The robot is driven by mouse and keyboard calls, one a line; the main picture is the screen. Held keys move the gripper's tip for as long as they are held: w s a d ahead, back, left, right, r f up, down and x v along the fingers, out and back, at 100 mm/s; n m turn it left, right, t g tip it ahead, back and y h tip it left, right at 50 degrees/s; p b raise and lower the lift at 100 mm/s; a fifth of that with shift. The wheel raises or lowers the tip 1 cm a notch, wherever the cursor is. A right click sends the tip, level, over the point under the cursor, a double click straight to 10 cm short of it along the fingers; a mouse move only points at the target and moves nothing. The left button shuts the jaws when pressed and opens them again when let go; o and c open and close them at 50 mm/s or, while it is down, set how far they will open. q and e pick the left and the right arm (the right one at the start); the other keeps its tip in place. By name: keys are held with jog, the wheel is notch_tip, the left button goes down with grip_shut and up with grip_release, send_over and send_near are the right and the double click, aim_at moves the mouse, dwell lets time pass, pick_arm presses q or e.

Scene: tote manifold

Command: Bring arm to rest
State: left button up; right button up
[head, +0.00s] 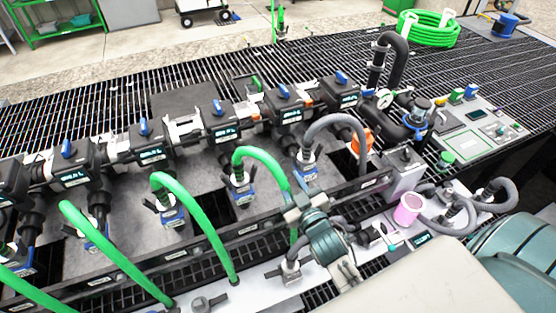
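My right gripper (304,203) is in the lower middle of the head view, at the end of its teal and grey wrist. It is over the front rail of the manifold, close to the lower part of a green hose (262,159). I cannot tell whether it touches the hose. The fingers are small and partly hidden by the wrist, so their opening is unclear. My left gripper is not in view.
A row of black valve units (217,124) with blue handles runs across the manifold. Several green hoses and a grey hose (336,121) arch in front. A pink cup (408,209) stands right of the gripper. A control panel (470,139) is at right. Open grating (120,101) lies behind.

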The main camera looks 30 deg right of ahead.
jog(key=s+d+f+m+g, duration=0.1)
jog(key=s+f+g, duration=0.3)
jog(key=s+g, duration=0.5)
jog(key=s+d+f+m+g, duration=0.1)
jog(key=s+f+g, duration=0.35)
jog(key=s, duration=0.85)
notch_tip(320, 180, down, 27)
jog(key=d+g, duration=0.2)
jog(key=s+f, duration=0.8)
jog(key=f, duration=0.2)
jog(key=s+d+f+g, duration=0.1)
jog(key=s+f, duration=0.8)
jog(key=f, duration=0.2)
jog(key=shift+d+f+m, duration=0.25)
jog(key=shift+d+m, duration=0.05)
